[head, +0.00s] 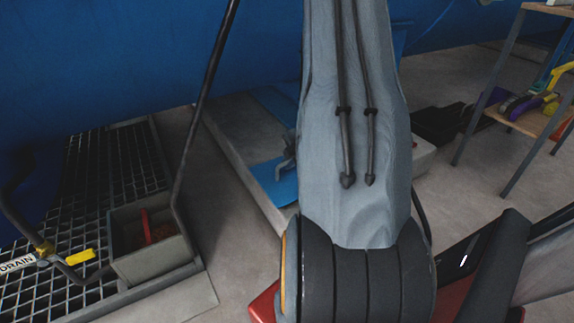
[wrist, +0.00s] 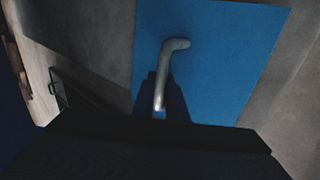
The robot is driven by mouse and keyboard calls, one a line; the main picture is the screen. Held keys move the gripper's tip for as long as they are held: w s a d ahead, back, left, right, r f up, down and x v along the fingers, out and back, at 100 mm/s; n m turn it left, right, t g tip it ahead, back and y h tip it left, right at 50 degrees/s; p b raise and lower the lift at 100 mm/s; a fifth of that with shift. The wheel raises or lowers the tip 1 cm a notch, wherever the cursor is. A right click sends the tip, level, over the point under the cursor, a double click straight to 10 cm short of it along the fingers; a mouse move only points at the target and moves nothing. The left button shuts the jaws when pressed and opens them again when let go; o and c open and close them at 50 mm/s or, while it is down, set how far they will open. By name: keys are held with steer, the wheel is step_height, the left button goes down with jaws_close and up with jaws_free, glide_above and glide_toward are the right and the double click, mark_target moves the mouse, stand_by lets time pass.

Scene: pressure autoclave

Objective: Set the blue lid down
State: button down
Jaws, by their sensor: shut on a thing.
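The blue lid (wrist: 225,65) is a flat rectangular plate with a bent grey metal handle (wrist: 172,62) in the wrist view. My gripper (wrist: 162,98) is dark and shut on the handle, at the near side of the lid. A flat blue piece with a grey handle, which looks like the same lid (head: 275,188), shows left of my arm in the head view, over the concrete plinth's edge. My arm hides its right part and my gripper there. I cannot tell whether the lid touches a surface below.
A concrete plinth (head: 232,135) lies under the big blue vessel (head: 110,50). A floor grating (head: 88,190) and a grey box (head: 155,243) with something red inside are at left. A shelf (head: 530,120) with coloured tools stands at right. Bare floor shows between.

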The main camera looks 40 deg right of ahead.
steer(key=c, duration=1.8)
jaws_free()
steer(key=shift+o, duration=0.2)
steer(key=p+v, duration=0.6)
steer(key=v, duration=0.6)
steer(key=shift+p, duration=0.3)
